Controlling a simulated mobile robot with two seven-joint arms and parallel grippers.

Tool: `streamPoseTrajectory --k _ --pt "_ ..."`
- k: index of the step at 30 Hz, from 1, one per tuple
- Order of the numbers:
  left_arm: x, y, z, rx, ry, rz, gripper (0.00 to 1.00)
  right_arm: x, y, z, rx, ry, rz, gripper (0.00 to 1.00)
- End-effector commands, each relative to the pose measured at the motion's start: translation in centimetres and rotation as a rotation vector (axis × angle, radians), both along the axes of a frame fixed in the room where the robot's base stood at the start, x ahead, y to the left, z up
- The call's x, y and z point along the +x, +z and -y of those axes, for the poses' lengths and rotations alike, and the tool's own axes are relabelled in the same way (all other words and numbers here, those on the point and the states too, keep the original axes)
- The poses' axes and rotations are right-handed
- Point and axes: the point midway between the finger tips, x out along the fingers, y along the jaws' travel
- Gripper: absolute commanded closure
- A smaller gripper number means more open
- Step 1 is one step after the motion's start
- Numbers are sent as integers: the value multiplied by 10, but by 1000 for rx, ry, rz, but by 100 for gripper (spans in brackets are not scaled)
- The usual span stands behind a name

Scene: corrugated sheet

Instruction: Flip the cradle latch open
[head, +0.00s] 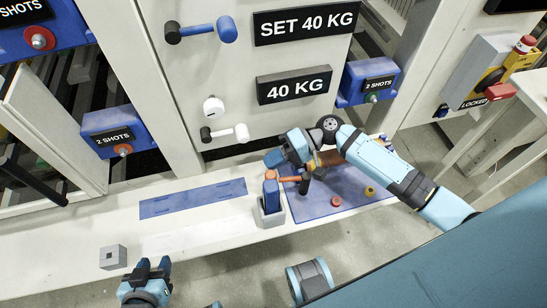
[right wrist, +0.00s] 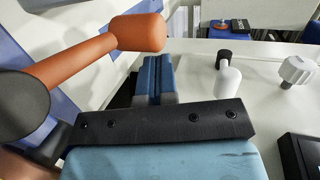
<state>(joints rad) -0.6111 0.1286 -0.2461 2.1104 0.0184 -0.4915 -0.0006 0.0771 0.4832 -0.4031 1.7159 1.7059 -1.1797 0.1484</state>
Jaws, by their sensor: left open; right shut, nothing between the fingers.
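An orange lever (head: 288,179) with a round black pivot, which looks like the cradle latch, is near the middle of the head view. It also shows large in the right wrist view (right wrist: 80,62), with a thick orange end and the black pivot at left. A grey cradle (head: 273,217) with a blue piece in it stands just below. My right gripper (head: 274,158) is shut and empty, just above the lever's orange end. In the right wrist view its fingers (right wrist: 155,78) are together beside that end; contact cannot be told. My left gripper (head: 153,267) is open, far from the lever.
The white panel above carries a blue-ended lever (head: 200,30), a white-ended lever (head: 226,133) and a white knob (head: 213,107). A blue mat (head: 340,187) with small red and yellow pieces lies right of the cradle. A grey block (head: 113,257) sits near my left gripper.

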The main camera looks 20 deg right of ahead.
Motion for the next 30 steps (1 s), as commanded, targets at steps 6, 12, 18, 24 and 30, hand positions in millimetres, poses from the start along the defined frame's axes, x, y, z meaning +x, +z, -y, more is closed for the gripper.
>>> streamPoseTrajectory --k 6,12,18,24,30 --pt "0 1 0 -1 0 2 57 -3 -1 -2 1 7 -4 100" --pt "1 2 0 0 1 3 57 -3 1 8 -1 7 -5 100" --pt "1 3 0 0 1 3 57 -1 13 47 -3 4 -5 100" --pt "1 3 0 -1 0 3 57 0 26 86 -2 0 -2 100" --pt "1 2 0 -1 1 1 57 1 33 110 0 0 -2 100"
